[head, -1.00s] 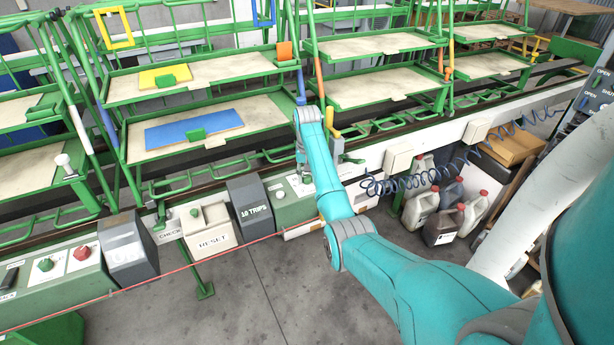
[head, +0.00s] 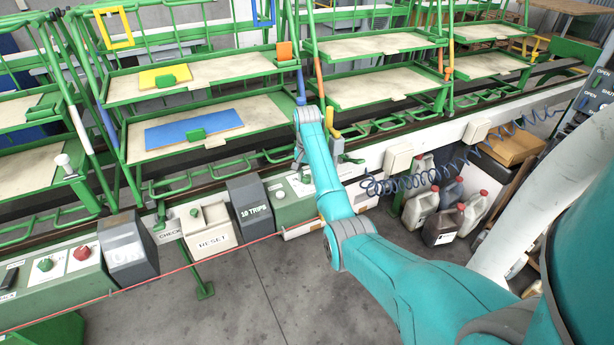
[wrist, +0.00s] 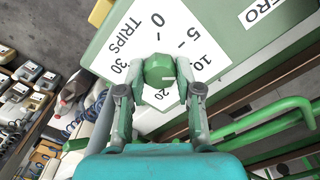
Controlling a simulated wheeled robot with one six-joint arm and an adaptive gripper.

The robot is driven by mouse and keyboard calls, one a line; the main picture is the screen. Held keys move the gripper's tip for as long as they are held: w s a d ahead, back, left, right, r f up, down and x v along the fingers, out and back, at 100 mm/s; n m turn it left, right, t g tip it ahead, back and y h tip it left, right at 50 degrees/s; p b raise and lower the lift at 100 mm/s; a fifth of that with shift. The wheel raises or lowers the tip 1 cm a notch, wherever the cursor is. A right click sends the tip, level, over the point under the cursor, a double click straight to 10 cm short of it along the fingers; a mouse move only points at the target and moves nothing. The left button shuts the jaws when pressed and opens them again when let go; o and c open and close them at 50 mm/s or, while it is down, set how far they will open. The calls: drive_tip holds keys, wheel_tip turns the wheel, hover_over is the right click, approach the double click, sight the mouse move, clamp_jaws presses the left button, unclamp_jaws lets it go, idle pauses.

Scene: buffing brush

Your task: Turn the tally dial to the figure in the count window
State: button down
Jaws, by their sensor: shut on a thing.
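The tally dial (wrist: 160,72) is a green faceted knob on a white plate (wrist: 200,55) marked TRIPS, with the figures 0, 5, 10, 20 and 30 around it. Its white line points to the right in the wrist view, on the side of the 10. My gripper (wrist: 160,88) has a finger on each side of the knob and is shut on it. The dark count window box (head: 251,208) reads 10 TRIPS.
Left of the count box are a RESET box (head: 210,230), another dark box (head: 128,250) and a panel with green and red knobs (head: 62,260). Green racks (head: 195,80) stand behind. Jugs (head: 443,226) and a coiled blue hose (head: 400,184) are to the right.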

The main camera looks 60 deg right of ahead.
drive_tip(key=c, duration=0.8)
unclamp_jaws()
drive_tip(key=shift+o, duration=0.2)
drive_tip(key=shift+n, duration=0.3)
